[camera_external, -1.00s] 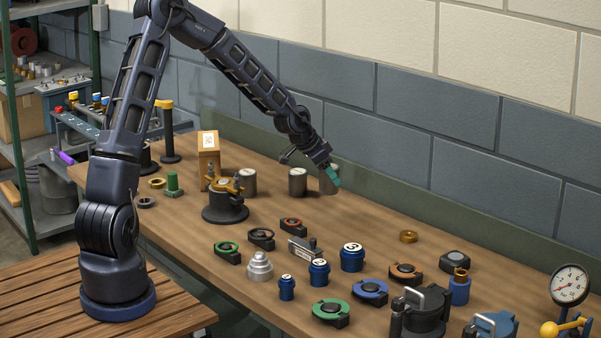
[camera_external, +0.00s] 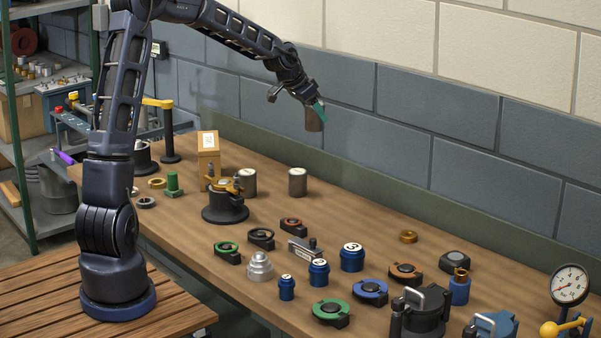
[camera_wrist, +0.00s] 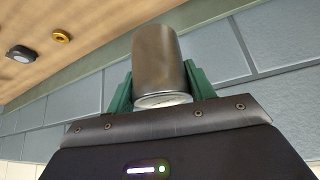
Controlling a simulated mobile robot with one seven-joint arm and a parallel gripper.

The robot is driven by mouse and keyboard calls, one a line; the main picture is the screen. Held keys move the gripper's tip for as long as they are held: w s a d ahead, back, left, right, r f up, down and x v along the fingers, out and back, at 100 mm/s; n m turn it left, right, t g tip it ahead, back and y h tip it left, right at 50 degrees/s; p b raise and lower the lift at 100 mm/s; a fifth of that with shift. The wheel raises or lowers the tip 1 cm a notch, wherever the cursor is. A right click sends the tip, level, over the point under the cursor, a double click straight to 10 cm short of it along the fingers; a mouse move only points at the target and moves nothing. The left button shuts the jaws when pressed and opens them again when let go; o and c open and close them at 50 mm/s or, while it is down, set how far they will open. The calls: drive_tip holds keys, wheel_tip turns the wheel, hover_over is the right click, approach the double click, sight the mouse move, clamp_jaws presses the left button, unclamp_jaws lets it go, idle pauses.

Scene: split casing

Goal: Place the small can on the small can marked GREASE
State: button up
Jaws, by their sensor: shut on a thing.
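My gripper (camera_external: 318,108) is shut on a small grey metal can (camera_external: 314,121), held well above the table near the back wall. In the wrist view the can (camera_wrist: 160,62) sits between the green fingers of my gripper (camera_wrist: 160,85), its pale end toward the camera. Two similar small grey cans stand upright on the table: one (camera_external: 298,183) is below and slightly left of the held can, the other (camera_external: 246,184) is further left by the wooden box. I cannot read a GREASE marking on any can.
A wooden box (camera_external: 208,158) and a black round fixture with brass parts (camera_external: 225,208) stand near the left can. Blue numbered cylinders (camera_external: 352,258) and several coloured ring parts (camera_external: 370,291) occupy the front and right.

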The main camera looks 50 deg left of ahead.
drive_tip(key=w+a+r+n, duration=0.1)
drive_tip(key=a+r, duration=0.3)
drive_tip(key=a, duration=0.4)
drive_tip(key=y, duration=0.1)
hover_over(298, 171)
drive_tip(key=shift+n, duration=0.3)
wheel_tip(298, 171, down, 20)
drive_tip(key=shift+s+r, duration=0.1)
drive_tip(key=o, duration=1.1)
